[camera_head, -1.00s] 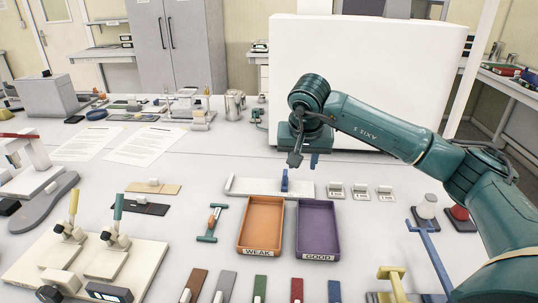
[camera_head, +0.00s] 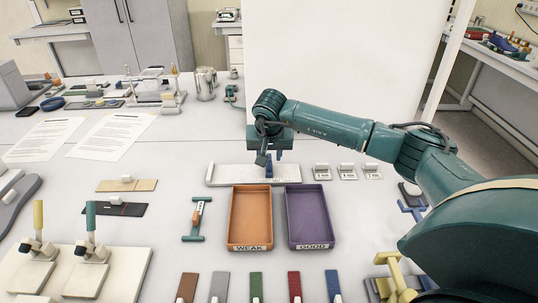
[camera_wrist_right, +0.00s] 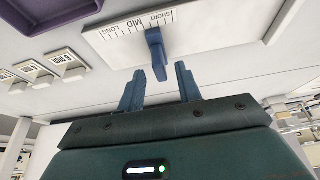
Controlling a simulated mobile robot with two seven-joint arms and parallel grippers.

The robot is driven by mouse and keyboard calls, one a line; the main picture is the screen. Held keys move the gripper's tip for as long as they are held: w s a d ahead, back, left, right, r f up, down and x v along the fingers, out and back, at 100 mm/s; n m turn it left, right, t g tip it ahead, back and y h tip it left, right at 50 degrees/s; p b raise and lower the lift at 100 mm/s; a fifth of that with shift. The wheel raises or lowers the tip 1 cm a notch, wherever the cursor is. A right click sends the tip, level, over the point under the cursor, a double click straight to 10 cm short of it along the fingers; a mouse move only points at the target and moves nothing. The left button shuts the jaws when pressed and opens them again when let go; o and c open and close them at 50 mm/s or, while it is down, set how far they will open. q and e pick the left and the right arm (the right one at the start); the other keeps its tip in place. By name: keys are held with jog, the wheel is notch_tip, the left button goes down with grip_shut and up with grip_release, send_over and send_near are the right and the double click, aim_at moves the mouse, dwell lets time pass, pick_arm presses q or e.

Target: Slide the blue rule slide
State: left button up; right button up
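The white rule plate (camera_head: 228,175) lies flat behind the trays, its scale marked LONG, MID and SHORT in the right wrist view (camera_wrist_right: 105,42). The blue rule slide (camera_head: 268,171) stands up from it, right of the plate's middle in the head view. In the right wrist view the slide (camera_wrist_right: 156,52) sits near the marks between MID and SHORT. My right gripper (camera_wrist_right: 159,80) is open, its two blue fingers apart with the slide's tip just ahead of the gap. No contact shows. In the head view this gripper (camera_head: 266,156) hangs over the slide. My left gripper is out of view.
An orange WEAK tray (camera_head: 232,222) and a purple GOOD tray (camera_head: 290,222) stand in front of the rule.

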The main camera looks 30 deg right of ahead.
jog(key=shift+x, duration=1.1)
grip_shut()
